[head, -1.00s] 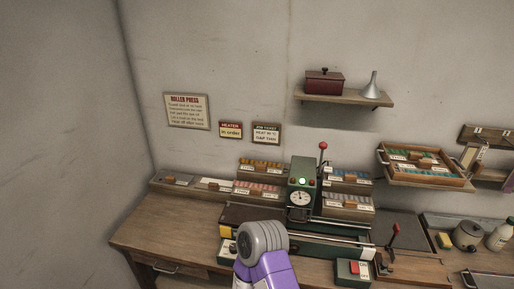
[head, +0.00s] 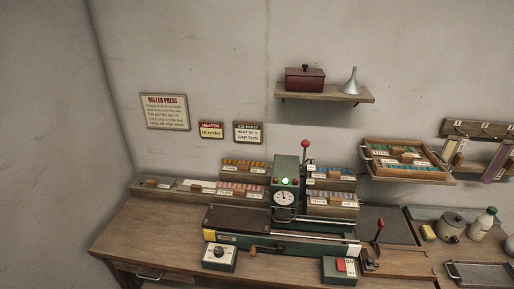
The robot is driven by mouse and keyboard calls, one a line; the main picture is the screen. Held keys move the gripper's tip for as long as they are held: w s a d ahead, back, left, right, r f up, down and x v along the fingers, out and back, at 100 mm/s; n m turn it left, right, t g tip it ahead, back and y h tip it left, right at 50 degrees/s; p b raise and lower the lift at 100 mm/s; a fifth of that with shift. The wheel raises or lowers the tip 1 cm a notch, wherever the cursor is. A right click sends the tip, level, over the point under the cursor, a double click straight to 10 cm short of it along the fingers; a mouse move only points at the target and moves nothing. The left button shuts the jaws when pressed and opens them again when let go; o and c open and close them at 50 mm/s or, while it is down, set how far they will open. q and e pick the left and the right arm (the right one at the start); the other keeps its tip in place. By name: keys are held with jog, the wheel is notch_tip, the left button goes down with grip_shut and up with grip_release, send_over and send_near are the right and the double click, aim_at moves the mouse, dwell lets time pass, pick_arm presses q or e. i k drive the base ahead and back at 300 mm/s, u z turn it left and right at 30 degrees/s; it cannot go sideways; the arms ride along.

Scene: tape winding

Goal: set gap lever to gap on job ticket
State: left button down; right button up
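The job ticket (head: 248,132) hangs on the back wall and appears to read "HEAT 90 °C, GAP THIN"; the heat figure is small and unsure. The green roller press (head: 286,178) stands on the bench with a lit green lamp and a round dial (head: 284,197). A red-knobbed lever (head: 305,146) rises upright at its back. I cannot tell from labels which one is the gap lever. Neither of my grippers is in view.
A knob box (head: 219,257) and a red-switch box (head: 342,269) sit at the bench's front. Labelled card racks (head: 240,190) flank the press. A tray (head: 405,160) and a shelf (head: 325,95) are on the wall. The bench's left part (head: 150,228) is clear.

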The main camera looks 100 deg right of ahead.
aim_at(305, 143)
jog(key=u, duration=0.05)
jog(key=k, duration=2.4)
jog(key=z, duration=0.25)
